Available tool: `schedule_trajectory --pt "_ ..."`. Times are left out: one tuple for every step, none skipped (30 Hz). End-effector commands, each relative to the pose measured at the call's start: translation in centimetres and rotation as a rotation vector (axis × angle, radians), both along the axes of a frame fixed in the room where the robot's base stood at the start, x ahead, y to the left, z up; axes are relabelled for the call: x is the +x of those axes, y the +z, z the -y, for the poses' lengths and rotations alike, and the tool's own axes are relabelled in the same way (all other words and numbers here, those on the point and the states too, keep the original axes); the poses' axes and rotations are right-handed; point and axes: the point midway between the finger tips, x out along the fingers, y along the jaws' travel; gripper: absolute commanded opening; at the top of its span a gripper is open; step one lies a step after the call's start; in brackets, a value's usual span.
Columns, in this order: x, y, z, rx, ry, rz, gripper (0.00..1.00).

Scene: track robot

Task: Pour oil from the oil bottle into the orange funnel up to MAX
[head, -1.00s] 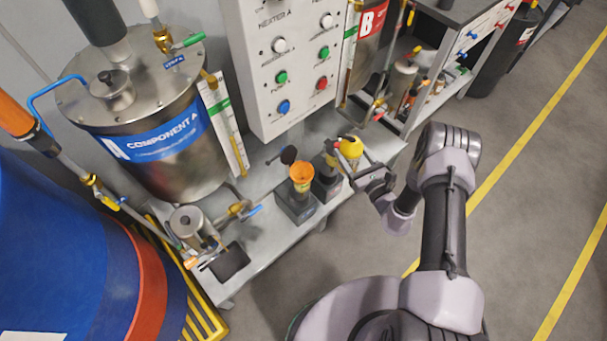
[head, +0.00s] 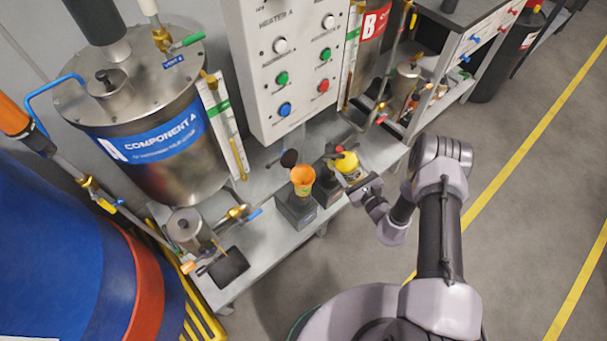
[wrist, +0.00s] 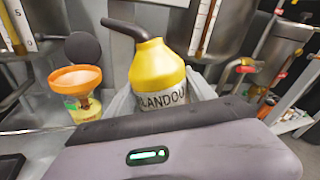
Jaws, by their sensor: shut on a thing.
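The oil bottle (head: 347,165) is yellow with a dark spout and a label. In the wrist view the bottle (wrist: 158,68) stands about upright, its spout pointing up and left. My gripper (head: 357,181) is shut on it; in the wrist view the grey fingers of my gripper (wrist: 160,98) sit on both sides of its body. The orange funnel (head: 303,174) is to the left of the bottle, on a small dark unit on the bench. In the wrist view the funnel (wrist: 75,79) is apart from the spout. The MAX mark is not readable.
A round black lid (head: 289,158) stands open behind the funnel. A second dark unit (head: 328,186) is between funnel and bottle. The white control panel (head: 285,70) and the Component A tank (head: 160,130) rise behind. The floor (head: 520,200) at the right is free.

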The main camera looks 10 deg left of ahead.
Motion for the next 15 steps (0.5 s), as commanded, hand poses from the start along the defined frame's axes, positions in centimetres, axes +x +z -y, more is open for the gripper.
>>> schedule_trajectory --pt "0.1 0.8 -0.2 -0.026 0.001 0.014 0.0" --pt "0.0 1.0 -0.2 -0.043 0.0 0.021 0.0" --pt "-0.1 1.4 -0.4 -0.068 0.001 0.03 0.0" --pt "-0.1 1.7 -0.5 -0.085 0.002 0.036 0.0" --pt "-0.2 2.0 -0.5 -0.104 0.003 0.044 0.0" --pt "-0.2 2.3 -0.6 -0.129 0.002 0.054 0.0" --pt "-0.2 2.1 -0.7 -0.145 0.001 0.06 0.0" --pt "-0.3 1.9 -0.8 -0.162 0.002 0.068 0.0" --pt "-0.3 1.7 -0.9 -0.181 0.001 0.075 0.0" --pt "-0.3 1.6 -1.0 -0.196 0.001 0.081 0.0" --pt "-0.3 1.6 -1.1 -0.207 0.002 0.086 0.0" --pt "-0.4 1.6 -1.1 -0.223 0.002 0.093 0.0" --pt "-0.4 1.5 -1.2 -0.233 0.001 0.097 0.0" --pt "-0.4 1.5 -1.2 -0.243 0.001 0.101 0.0" --pt "-0.4 1.5 -1.3 -0.256 0.0 0.106 0.0"
